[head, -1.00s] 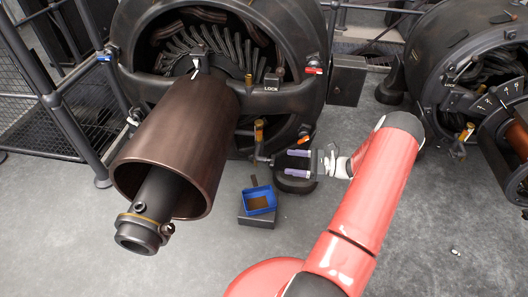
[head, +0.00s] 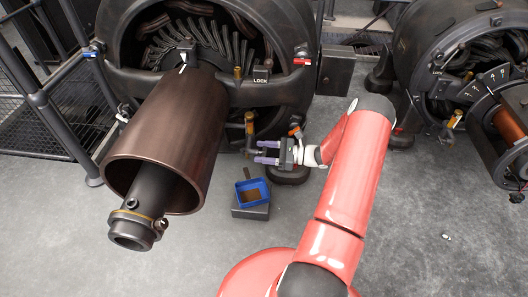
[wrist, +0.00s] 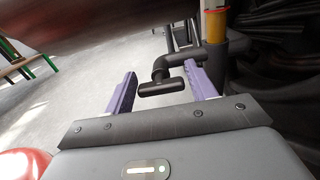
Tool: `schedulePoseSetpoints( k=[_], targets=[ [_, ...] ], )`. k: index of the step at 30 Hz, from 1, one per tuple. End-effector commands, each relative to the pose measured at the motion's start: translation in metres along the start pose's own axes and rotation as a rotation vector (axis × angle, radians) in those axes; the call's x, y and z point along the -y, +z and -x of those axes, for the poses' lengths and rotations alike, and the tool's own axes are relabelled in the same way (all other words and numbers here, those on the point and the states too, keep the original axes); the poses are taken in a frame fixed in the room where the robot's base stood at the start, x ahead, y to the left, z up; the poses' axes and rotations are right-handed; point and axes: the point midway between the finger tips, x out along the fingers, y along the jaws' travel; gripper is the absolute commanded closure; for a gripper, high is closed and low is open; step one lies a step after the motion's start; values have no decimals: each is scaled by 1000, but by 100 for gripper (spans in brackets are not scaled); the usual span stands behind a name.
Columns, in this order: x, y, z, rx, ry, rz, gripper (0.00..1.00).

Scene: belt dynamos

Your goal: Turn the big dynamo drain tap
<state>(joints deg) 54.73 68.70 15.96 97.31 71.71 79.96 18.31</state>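The big dynamo (head: 290,92) stands at the left in the head view, with a large dark brown drum in front. Its drain tap hangs low on its right side, under an upright brass fitting (head: 249,122). In the wrist view the tap's dark T-shaped handle (wrist: 160,87) sits between my purple fingertips, on a bent dark pipe. My gripper (head: 267,152) is open and points left at the tap in the head view. In the wrist view (wrist: 162,88) a gap shows left of the handle; I cannot tell whether its right end touches the right finger.
A blue tray (head: 251,204) with brown contents sits on a dark block, below and left of my gripper. A second, smaller dynamo (head: 398,60) stands at the right. Dark railings (head: 65,120) line the left edge.

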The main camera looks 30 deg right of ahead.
Motion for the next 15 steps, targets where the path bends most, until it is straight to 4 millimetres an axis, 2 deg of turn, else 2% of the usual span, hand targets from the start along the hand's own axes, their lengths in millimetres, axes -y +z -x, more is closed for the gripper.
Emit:
schedulePoseSetpoints(
  k=[1,7,15],
  targets=[
    [0,0,0,0,0,0,51],
    [0,0,0,0,0,0,76],
    [0,-1,0,0,0,30,76]
  ],
)
